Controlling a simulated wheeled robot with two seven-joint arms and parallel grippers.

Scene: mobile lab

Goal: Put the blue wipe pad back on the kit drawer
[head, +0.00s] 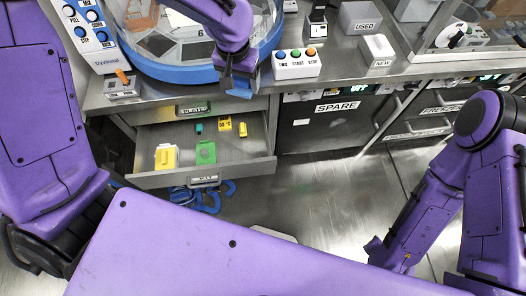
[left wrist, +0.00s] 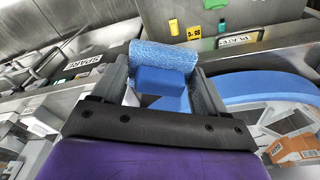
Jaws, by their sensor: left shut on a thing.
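The blue wipe pad (left wrist: 165,58) is between the two fingers of my left gripper (left wrist: 162,88) in the left wrist view. The gripper is shut on it. In the head view my left gripper (head: 238,82) points down over the counter's front edge, above and behind the open drawer, and the pad shows only as a small blue patch there. The kit drawer (head: 265,160) is pulled out, with a KIT label on its front. My right arm is at the right of the head view; its gripper fingers are not visible.
The drawer holds a yellow-and-white box (head: 166,157), a green piece (head: 206,152), a yellow tag (head: 225,123) and smaller items. Bare drawer floor shows between them. A blue-rimmed round machine (head: 180,72) and a button box (head: 297,64) stand on the counter. Blue straps (head: 208,200) lie below the drawer.

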